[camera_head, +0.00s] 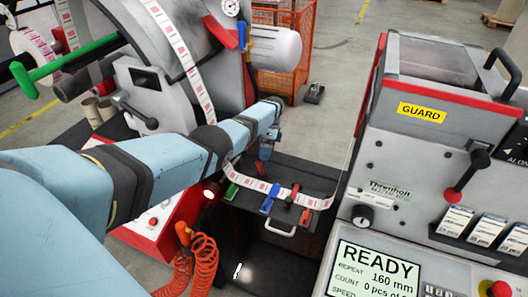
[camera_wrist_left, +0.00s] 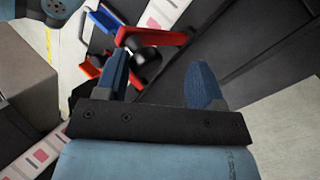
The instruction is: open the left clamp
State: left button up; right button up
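A dark splice plate (camera_head: 318,178) carries a strip of printed labels and several small coloured parts in the head view. A red lever (camera_head: 261,170) sits at its left back, close under my left gripper (camera_head: 266,148). Another red piece (camera_head: 305,215) is at the right front. In the left wrist view, a red clamp lever (camera_wrist_left: 158,37) with a black body lies just beyond the fingertips, nearer the left finger. My left gripper (camera_wrist_left: 160,80) is open, with nothing between its fingers. Whether the lever touches a finger, I cannot tell. My right gripper is out of view.
Green (camera_head: 231,191) and blue (camera_head: 268,198) pieces lie along the label strip (camera_head: 285,195). A white front handle (camera_head: 280,229) and coiled orange hose (camera_head: 195,265) are below. The grey guarded machine (camera_head: 410,150) stands right, and a roll shaft with green bar (camera_head: 65,64) left.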

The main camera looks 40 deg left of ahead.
pick_arm(q)
jog(key=b+v, duration=0.4)
jog(key=v, duration=0.8)
jog(key=shift+b, duration=0.3)
